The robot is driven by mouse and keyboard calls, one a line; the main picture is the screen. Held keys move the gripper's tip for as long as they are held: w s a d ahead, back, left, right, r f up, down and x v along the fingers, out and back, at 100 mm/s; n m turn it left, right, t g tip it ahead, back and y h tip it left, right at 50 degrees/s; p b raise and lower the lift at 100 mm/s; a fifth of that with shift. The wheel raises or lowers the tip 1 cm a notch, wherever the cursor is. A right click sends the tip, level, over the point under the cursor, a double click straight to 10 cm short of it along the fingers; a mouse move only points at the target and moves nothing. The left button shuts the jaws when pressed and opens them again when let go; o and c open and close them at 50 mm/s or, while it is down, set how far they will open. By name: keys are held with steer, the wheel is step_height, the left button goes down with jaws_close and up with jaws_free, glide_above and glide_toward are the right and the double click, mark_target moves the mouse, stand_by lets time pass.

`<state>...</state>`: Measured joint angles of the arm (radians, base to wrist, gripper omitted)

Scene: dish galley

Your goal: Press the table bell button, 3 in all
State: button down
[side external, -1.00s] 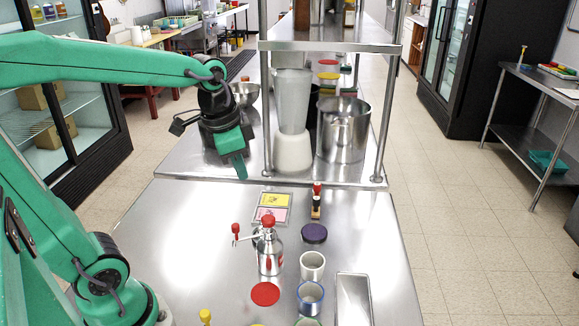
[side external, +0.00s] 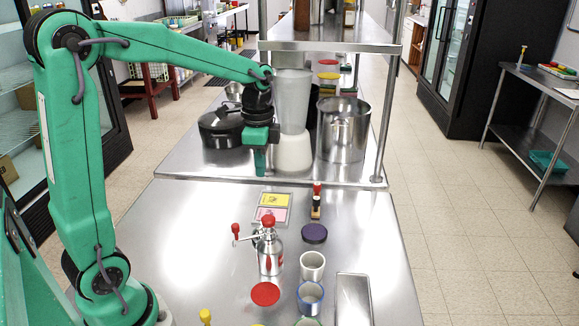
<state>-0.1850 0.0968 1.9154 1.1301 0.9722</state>
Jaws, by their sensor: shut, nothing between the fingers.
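My gripper (side external: 260,160) is shut and empty, pointing down near the far end of the front steel table (side external: 190,230). It is in front of the rear counter and well apart from the small items on the table. I cannot tell for certain which item is the table bell. A flat red disc (side external: 265,293) lies near the front and a dark purple disc (side external: 314,233) lies farther back on the right.
A black pot (side external: 222,130), a white-based container (side external: 292,153) and a steel pot (side external: 342,130) stand behind. The table's left side is clear.

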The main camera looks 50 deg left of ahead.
steer(key=shift+f, duration=0.15)
step_height(320, 180, down, 14)
steer(key=shift+r, duration=0.1)
stand_by(0.9)
steer(key=shift+s+f, duration=0.1)
steer(key=shift+f, duration=1)
step_height(320, 180, up, 15)
steer(key=shift+w, duration=0.3)
steer(key=shift+f, duration=0.1)
stand_by(3.0)
